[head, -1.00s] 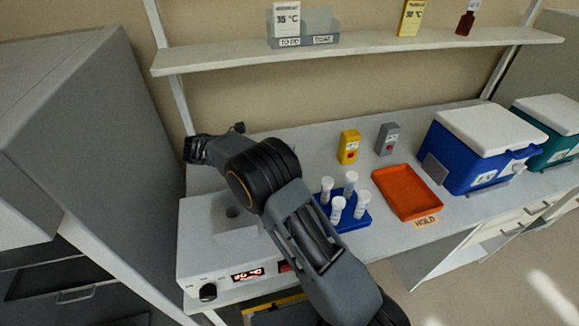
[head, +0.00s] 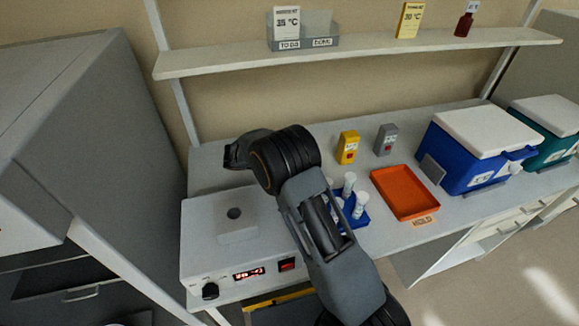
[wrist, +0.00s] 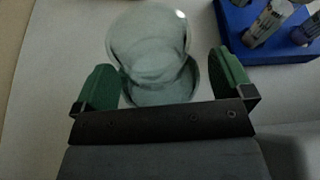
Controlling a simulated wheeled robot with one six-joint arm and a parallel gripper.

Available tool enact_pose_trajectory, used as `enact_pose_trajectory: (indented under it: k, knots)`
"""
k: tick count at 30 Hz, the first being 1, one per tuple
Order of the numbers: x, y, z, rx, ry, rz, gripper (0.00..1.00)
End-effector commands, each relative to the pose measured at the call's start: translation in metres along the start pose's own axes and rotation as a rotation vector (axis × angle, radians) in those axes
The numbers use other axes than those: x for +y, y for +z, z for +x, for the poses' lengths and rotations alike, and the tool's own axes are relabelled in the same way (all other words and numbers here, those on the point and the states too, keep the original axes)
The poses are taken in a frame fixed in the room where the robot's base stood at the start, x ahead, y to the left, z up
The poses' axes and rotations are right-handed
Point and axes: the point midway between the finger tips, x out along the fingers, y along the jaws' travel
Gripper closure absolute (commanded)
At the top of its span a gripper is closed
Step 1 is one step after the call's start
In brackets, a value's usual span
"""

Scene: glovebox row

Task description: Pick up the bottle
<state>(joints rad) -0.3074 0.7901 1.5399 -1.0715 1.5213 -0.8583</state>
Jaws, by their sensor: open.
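A clear, rounded glass vessel (wrist: 150,45), which looks like the bottle, shows in the wrist view on the pale worktop. My gripper (wrist: 164,88) is open, with one green fingertip on each side of the vessel's near part. I cannot tell whether either finger touches it. In the head view my arm hides this vessel, and the fingers cannot be made out there. A small dark red bottle (head: 464,24) also stands on the high shelf, far from my gripper.
A blue rack (head: 357,219) with white-capped vials is partly behind my arm. An orange tray (head: 405,193), yellow and grey boxes and a blue cooler (head: 470,160) stand to the right. A white heater-like unit (head: 235,240) fills the bench's left front.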

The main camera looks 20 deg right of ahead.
Motion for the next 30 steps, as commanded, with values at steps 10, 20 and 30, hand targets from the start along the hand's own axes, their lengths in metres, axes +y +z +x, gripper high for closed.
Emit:
enact_pose_trajectory:
  k: [10,20,30]
  knots:
    - [0.0,-0.0004,0.0007,0.0,0.0,0.0,0.12]
    - [0.0,-0.0004,0.0006,0.0,0.0,0.0,0.44]
    - [-0.0001,0.0001,0.0004,0.0,0.0,0.0,0.71]
